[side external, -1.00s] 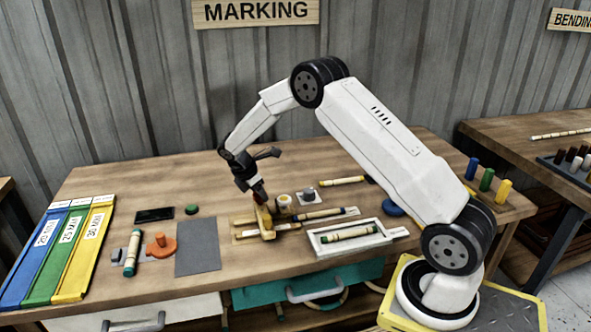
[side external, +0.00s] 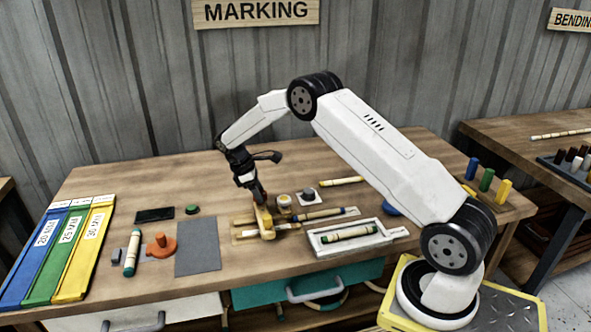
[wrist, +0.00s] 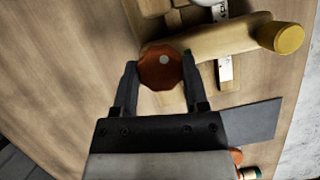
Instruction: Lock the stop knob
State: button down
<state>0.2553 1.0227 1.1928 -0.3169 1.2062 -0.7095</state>
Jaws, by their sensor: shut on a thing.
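The stop knob is a reddish-brown faceted knob with a pale dot on top, seen in the wrist view (wrist: 160,68). My gripper (wrist: 160,75) has a finger on each side of the knob and is shut on it. In the side view my gripper (side external: 258,197) points down at the tan stop block (side external: 265,222) of the marking jig. The knob is mostly hidden there by the fingers. The stop block also shows in the wrist view (wrist: 230,38), with a yellow round end (wrist: 290,38). The jig's wooden base (side external: 245,239) lies under the block.
A white tray (side external: 312,246) holding a rattan piece stands right of the jig. A grey mat (side external: 197,245), an orange clamp-like part (side external: 161,246) and a green button (side external: 192,209) lie left. Coloured strips (side external: 60,250) line the left end.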

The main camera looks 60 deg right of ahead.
jog(key=m+y, duration=0.1)
jog(key=m, duration=0.1)
jog(key=m+g+y, duration=0.1)
jog(key=m, duration=0.2)
jog(key=shift+d+m, duration=0.15)
jog(key=shift+m, duration=0.15)
jog(key=m+y, duration=0.1)
jog(key=m, duration=0.2)
jog(key=m+y, duration=0.1)
jog(key=m, duration=0.1)
jog(key=shift+d+m+t, duration=0.1)
jog(key=shift+m+t, duration=0.2)
jog(key=shift+m, duration=0.1)
jog(key=shift+c, duration=0.5)
grip_release()
jog(key=shift+r, duration=0.1)
jog(key=v, duration=0.7)
jog(key=shift+w+d+r, duration=0.2)
jog(key=shift+r, duration=0.1)
jog(key=shift+a, duration=0.15)
